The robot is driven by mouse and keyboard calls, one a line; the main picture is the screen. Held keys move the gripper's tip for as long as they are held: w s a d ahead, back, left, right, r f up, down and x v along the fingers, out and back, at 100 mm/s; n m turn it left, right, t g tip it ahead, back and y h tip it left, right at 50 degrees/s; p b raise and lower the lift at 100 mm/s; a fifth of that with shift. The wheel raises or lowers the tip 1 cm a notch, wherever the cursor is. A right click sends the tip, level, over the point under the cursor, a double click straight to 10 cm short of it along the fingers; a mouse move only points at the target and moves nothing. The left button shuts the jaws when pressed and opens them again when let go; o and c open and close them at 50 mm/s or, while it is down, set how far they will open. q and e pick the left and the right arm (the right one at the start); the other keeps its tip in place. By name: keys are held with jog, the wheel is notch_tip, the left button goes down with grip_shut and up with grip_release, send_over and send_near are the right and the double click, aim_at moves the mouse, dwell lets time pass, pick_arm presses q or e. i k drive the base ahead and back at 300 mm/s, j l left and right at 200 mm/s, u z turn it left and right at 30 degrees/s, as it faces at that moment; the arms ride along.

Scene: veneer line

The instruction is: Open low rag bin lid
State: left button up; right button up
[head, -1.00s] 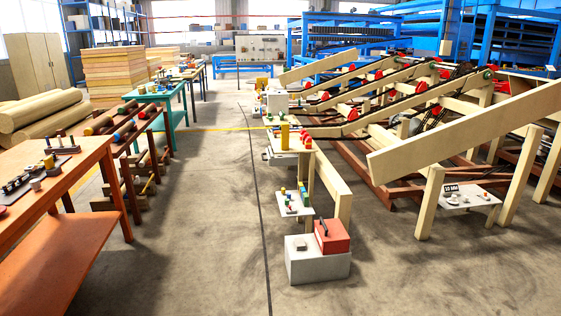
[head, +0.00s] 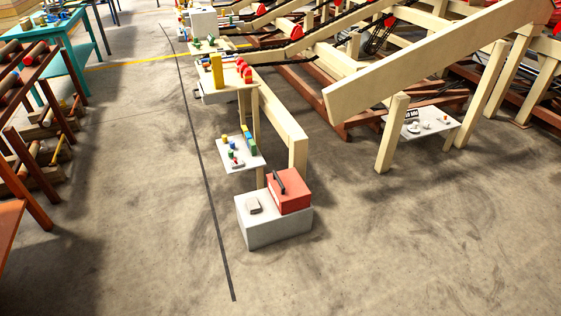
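A low red box (head: 289,191) with a dark bar handle on its top sits on the right part of a pale grey block (head: 272,225) on the floor. It looks like the rag bin, and its lid appears shut. A small grey item (head: 254,205) lies on the block to the left of the red box. Neither of my grippers shows in the head view.
A small white shelf (head: 239,160) with coloured pieces is just behind the block, beside wooden posts. A long sloping beam (head: 420,62) and a white panel (head: 420,128) stand to the right. Open concrete floor (head: 330,270) lies in front and around.

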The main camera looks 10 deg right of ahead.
aim_at(288, 185)
jog(key=i+l, duration=0.2)
jog(key=i, duration=0.2)
jog(key=i+l+u, duration=0.15)
jog(key=i, duration=0.3)
jog(key=i+l, duration=0.45)
jog(key=l, duration=0.2)
jog(key=i+l+u, duration=0.15)
jog(key=l, duration=0.15)
jog(key=i+l, duration=0.1)
jog(key=l, duration=0.25)
jog(key=i+l+u, duration=0.1)
jog(key=l, duration=0.25)
jog(key=i+l+u, duration=0.1)
jog(key=l, duration=0.8)
